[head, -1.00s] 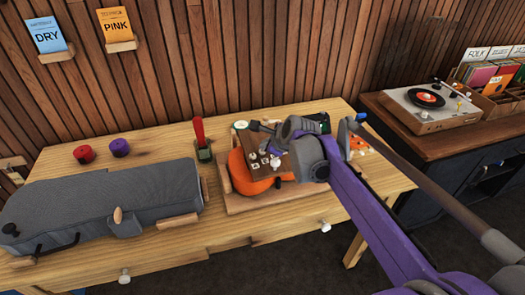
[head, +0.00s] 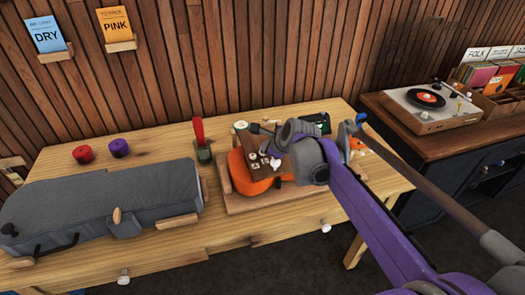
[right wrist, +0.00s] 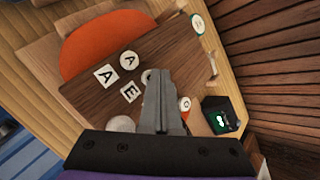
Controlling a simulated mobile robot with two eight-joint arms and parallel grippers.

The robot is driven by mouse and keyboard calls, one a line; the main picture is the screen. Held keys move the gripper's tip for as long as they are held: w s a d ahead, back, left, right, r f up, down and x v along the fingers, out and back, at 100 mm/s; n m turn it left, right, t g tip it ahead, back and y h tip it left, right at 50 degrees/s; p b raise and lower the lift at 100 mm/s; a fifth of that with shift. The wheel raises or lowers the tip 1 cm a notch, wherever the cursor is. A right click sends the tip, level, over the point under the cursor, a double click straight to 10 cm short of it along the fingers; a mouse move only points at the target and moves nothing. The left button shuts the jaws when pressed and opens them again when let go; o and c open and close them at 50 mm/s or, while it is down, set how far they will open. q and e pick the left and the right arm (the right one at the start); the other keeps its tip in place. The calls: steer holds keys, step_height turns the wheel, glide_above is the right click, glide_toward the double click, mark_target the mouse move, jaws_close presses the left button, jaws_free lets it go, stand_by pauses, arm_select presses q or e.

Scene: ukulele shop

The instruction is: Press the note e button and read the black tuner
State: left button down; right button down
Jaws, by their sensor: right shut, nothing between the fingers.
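My right gripper (right wrist: 160,95) is shut and empty. Its fingertips are over the brown wooden board (right wrist: 172,58) with white note buttons and letter tiles. In the right wrist view an E tile (right wrist: 131,91) lies just left of the fingers, beside a pale round button (right wrist: 147,76) partly hidden by them; contact cannot be told. In the head view the tuner (head: 317,121) is behind my right wrist. My left gripper is not in view.
An orange ukulele body (head: 248,177) lies by the board on the wooden workbench (head: 150,250). A grey case (head: 100,205) fills the left side. A record player (head: 428,103) is on the right cabinet.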

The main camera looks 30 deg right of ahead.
mark_target(265, 157)
stand_by(0.4)
steer(key=shift+r+p, duration=0.7)
steer(key=shift+r, duration=0.2)
step_height(265, 157, up, 5)
steer(key=p, duration=0.3)
steer(key=shift+p, duration=0.35)
